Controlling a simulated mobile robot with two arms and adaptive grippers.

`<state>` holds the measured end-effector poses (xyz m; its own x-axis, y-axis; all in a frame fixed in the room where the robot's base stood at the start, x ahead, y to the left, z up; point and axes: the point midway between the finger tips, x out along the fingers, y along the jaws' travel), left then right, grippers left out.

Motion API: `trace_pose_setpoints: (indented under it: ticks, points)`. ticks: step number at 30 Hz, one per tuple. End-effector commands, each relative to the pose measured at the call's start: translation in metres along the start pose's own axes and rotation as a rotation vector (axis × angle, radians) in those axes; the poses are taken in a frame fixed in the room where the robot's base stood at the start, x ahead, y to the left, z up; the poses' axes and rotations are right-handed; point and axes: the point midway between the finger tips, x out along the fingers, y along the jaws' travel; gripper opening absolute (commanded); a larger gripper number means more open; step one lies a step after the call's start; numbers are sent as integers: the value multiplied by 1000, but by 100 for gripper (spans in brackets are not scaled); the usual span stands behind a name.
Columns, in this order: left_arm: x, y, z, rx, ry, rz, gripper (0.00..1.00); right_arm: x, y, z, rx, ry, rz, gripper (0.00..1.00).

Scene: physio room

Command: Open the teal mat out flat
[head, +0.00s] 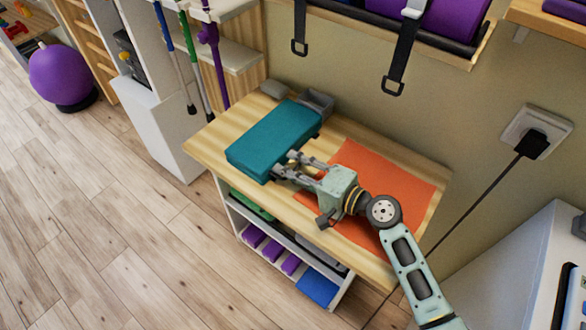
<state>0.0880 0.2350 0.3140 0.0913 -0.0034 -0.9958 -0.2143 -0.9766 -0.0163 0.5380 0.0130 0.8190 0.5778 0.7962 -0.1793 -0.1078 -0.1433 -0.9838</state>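The teal mat (272,138) lies folded into a thick block on the left part of the wooden table (208,146). My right gripper (287,165) reaches in from the right, with its fingertips at the mat's right side near the front corner. Its two fingers look spread apart with a gap between them. I cannot tell whether the fingertips touch the mat. My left gripper is not in view.
An orange cloth (385,178) lies flat on the right of the table, partly under my arm. A small grey tray (317,102) and a grey rounded object (275,89) sit behind the mat. Poles (213,55) stand behind. A shelf below holds purple blocks (271,250).

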Motion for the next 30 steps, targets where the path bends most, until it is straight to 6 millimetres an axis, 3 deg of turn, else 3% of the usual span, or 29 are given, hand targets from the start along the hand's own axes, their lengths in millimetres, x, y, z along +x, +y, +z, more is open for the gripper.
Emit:
trace_pose_setpoints:
  ticks: [4,13,30]
  points:
    - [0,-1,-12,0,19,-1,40,0,0,0,0,0,0,25]
    - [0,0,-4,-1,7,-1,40,0,1,0,-1,0,1,0]
    - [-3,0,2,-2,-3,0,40,-1,3,1,-5,-2,13,0]
